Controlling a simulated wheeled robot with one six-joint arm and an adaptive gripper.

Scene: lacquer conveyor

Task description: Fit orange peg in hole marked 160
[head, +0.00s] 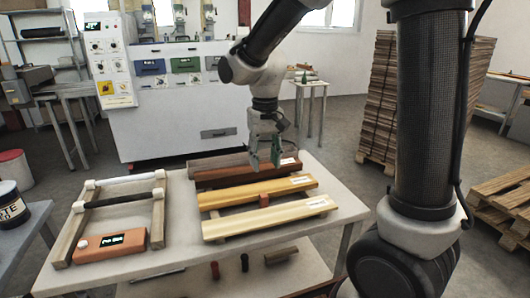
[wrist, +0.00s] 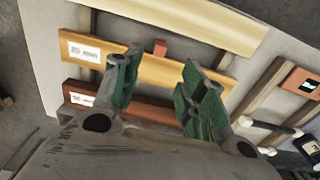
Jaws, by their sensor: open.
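My gripper (head: 265,157) is open and empty, its green-padded fingers pointing down above the rear dark brown board (head: 230,172) on the white table. In the wrist view the two fingers (wrist: 158,92) stand apart with nothing between them. A small red-orange block (head: 265,198) sits between the two yellow boards; it also shows beyond the fingertips in the wrist view (wrist: 160,47). I cannot tell whether it is the orange peg. No hole marked 160 can be made out.
An orange box with a lit display (head: 110,244) and a wooden frame with a white and a black bar (head: 118,202) stand on the table's left. A red and a black handle-like piece (head: 245,262) are on the lower shelf. A stacked pallet (head: 385,100) stands behind right.

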